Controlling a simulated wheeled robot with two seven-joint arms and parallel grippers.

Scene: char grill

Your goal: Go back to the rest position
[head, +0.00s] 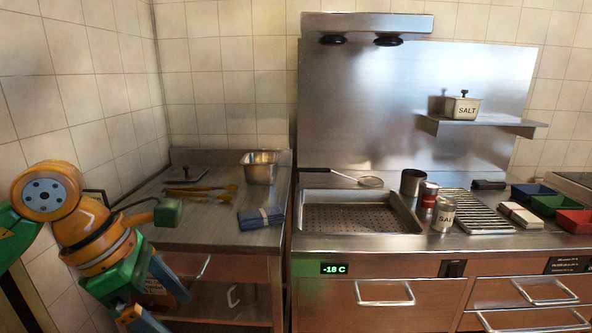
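My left arm comes in from the left, orange and green. My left gripper (162,302) is low at the bottom left, in front of the left wooden-fronted counter (195,236). Its two blue-grey fingers stand apart with no held object visible between them. The gripper is below the counter top and away from the items on it. My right gripper is not in view.
The left counter holds tongs (202,190), a metal container (260,167) and folded blue cloths (261,218). The right counter holds a perforated basin (358,197), salt tin (443,214), grill rack (470,212) and coloured bins (555,204). A salt box (462,107) sits on the wall shelf.

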